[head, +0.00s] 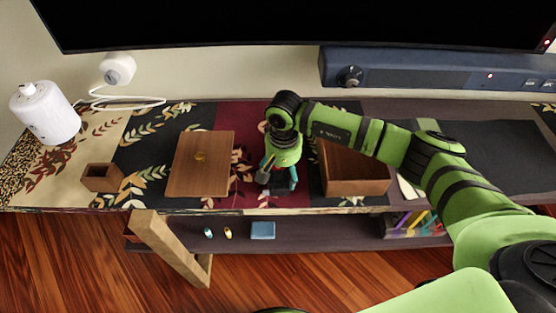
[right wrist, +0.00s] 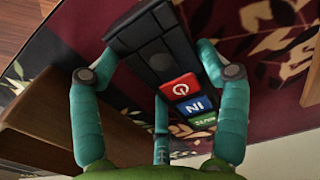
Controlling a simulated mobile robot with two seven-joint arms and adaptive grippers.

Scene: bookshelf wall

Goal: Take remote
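A black remote (right wrist: 152,52) with a red power button and blue and green buttons shows in the right wrist view. It lies on the dark red part of the patterned table runner. My right gripper (head: 279,178) is low over the table in the head view, between a wooden box and a flat wooden case. Its teal fingers (right wrist: 156,60) are spread, with one on each side of the remote and a gap visible beside it. In the head view my gripper hides most or all of the remote. My left gripper is not in view.
The open wooden box (head: 355,188) stands close right of my gripper; the flat wooden case (head: 200,165) lies left. A small wooden cup (head: 101,177) and white cylinder (head: 45,112) are farther left. A soundbar (head: 440,70) and dark screen (head: 290,22) are behind. A shelf (head: 320,230) runs below.

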